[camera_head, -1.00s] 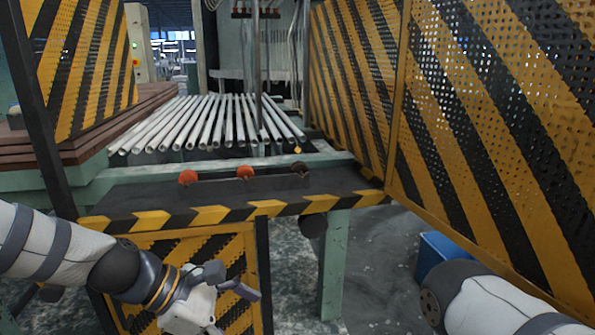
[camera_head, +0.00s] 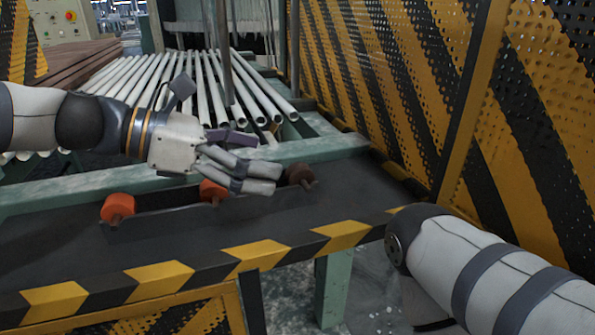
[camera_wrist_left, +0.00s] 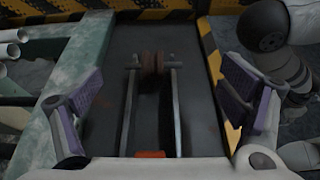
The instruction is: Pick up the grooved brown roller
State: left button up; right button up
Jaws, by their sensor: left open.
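The grooved brown roller (camera_head: 299,175) sits at the right end of a dark rail holder on the black bench top in the head view. In the left wrist view the roller (camera_wrist_left: 150,62) lies ahead, between two parallel rails. My left gripper (camera_head: 258,160) is open and empty, just left of the roller and above the holder. In the left wrist view its two fingers (camera_wrist_left: 162,98) stand wide apart on either side of the holder, with the roller beyond them. My right arm shows at the lower right; its gripper is out of view.
Two orange rollers (camera_head: 117,207) sit further left on the same holder. A yellow-and-black perforated guard (camera_head: 400,80) stands to the right. The bench's front strip (camera_head: 255,256) is clear.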

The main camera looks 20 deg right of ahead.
aim_at(301, 165)
pick_arm(q)
jog(key=x, duration=0.4)
jog(key=w+x, duration=0.1)
jog(key=x, duration=0.2)
jog(key=shift+a, duration=0.2)
jog(key=c, duration=1.8)
